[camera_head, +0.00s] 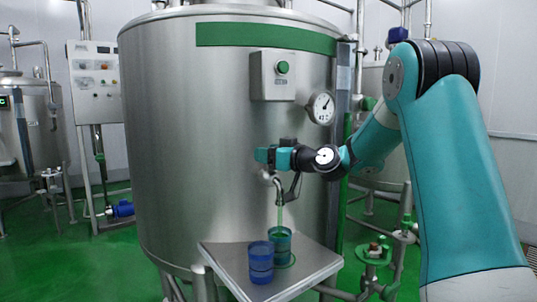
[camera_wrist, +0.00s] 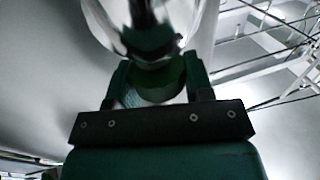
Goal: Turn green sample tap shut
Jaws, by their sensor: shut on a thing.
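The sample tap (camera_head: 279,187) sticks out from the front of the large steel tank, its spout bent downward. A thin pale stream runs from the spout into a teal-green cup (camera_head: 281,246) on the steel shelf (camera_head: 310,262). My gripper (camera_head: 262,156) is at the top of the tap. In the wrist view, the two fingers of my gripper (camera_wrist: 158,82) are shut on the tap's green handle (camera_wrist: 165,82), with shiny metal just beyond it. The gripper hides most of the handle in the head view, so its turn angle cannot be told.
A blue cup (camera_head: 261,267) stands left of the teal-green one on the shelf. A grey box with a green button (camera_head: 272,75) and a round gauge (camera_head: 321,108) are on the tank (camera_head: 180,140) above my gripper. Piping with a green valve (camera_head: 375,252) stands at the lower right.

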